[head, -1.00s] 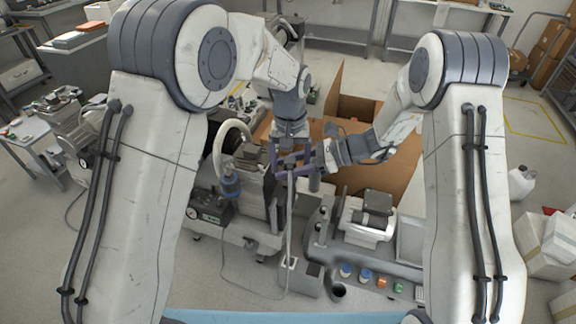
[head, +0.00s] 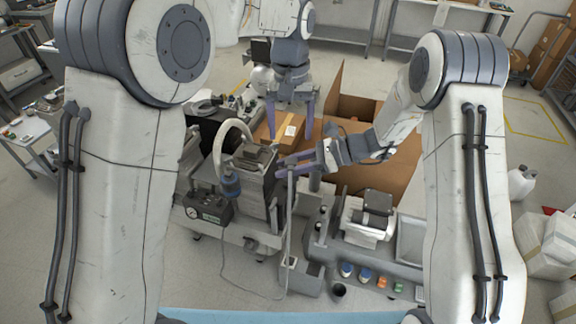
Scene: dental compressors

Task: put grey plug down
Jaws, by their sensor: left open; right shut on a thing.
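My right gripper (head: 288,168) is shut and reaches left at the middle of the head view. The grey plug is at its fingertips, small and mostly hidden by the fingers. A thin grey cable (head: 290,215) hangs from there, past the compressor's side. My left gripper (head: 290,128) is open and empty, pointing down, above and apart from the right gripper.
A compressor unit (head: 248,195) with a pale curved hose and a gauge box (head: 205,210) stands left of the cable. An open cardboard box (head: 405,180) stands behind.

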